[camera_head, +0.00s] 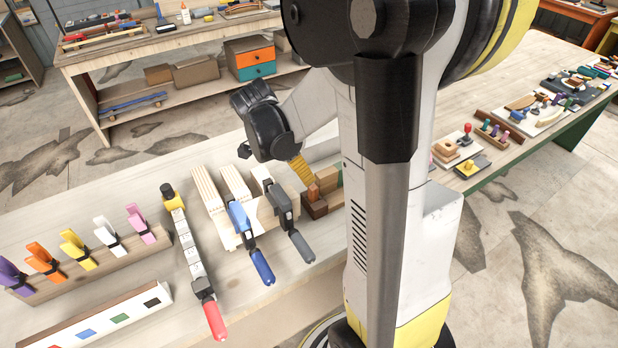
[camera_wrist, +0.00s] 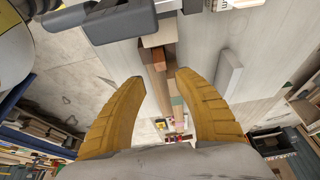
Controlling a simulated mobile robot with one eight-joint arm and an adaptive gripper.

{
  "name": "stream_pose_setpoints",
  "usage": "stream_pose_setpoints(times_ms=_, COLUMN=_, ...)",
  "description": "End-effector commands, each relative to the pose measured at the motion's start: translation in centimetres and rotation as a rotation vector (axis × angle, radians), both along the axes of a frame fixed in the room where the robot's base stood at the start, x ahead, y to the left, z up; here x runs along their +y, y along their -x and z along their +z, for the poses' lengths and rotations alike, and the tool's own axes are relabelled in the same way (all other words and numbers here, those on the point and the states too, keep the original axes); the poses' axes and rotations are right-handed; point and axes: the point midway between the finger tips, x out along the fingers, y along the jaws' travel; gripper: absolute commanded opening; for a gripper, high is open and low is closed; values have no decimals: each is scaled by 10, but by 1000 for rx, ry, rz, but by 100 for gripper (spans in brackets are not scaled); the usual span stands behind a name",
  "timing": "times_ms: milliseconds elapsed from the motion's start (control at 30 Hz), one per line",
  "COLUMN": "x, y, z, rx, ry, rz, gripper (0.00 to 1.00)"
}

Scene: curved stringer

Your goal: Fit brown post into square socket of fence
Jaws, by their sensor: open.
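My gripper (camera_head: 302,172) reaches down over the workbench, its yellow fingers just behind a small group of wooden blocks. In the wrist view its two fingers are open (camera_wrist: 160,76), with nothing held between them. The group has a dark brown low base (camera_head: 316,209), and an upright reddish-brown piece (camera_head: 313,192) stands at it, possibly the brown post. In the wrist view a brown block (camera_wrist: 159,58) shows beyond the fingertips, with a tan block and a green one in line with it. I cannot make out the square socket; my arm hides part of the group.
Clamps with blue (camera_head: 240,222) and grey (camera_head: 285,215) grips lie over pale wooden strips left of the blocks. A red-handled clamp (camera_head: 210,305) and a rack of coloured clips (camera_head: 95,262) stand further left. A pale wooden piece (camera_wrist: 228,74) shows right in the wrist view.

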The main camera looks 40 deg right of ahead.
Motion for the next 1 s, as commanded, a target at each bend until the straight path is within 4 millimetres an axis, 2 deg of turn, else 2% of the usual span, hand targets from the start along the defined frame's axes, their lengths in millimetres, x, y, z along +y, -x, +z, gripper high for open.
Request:
stream_pose_setpoints(times_ms=33, x=3, y=-1, z=9, rx=0, ry=0, rz=1, gripper=38)
stream_pose_setpoints(times_ms=233, x=13, y=-2, z=27, rx=-1, ry=-4, rz=26, gripper=38)
stream_pose_setpoints(times_ms=333, x=29, y=0, z=39, rx=-7, ry=-25, rz=150, gripper=38)
stream_pose_setpoints(times_ms=467, x=71, y=7, z=63, rx=-28, ry=-58, rz=494, gripper=38)
stream_pose_setpoints(times_ms=600, x=127, y=22, z=88, rx=-70, ry=-45, rz=959, gripper=38)
stream_pose_setpoints(times_ms=700, x=162, y=36, z=100, rx=-104, ry=6, rz=1261, gripper=38)
stream_pose_setpoints(times_ms=800, x=190, y=48, z=106, rx=-132, ry=76, rz=1503, gripper=38)
stream_pose_setpoints(times_ms=900, x=207, y=57, z=109, rx=-150, ry=144, rz=1669, gripper=38)
stream_pose_setpoints(times_ms=1000, x=217, y=62, z=111, rx=-160, ry=188, rz=1761, gripper=38)
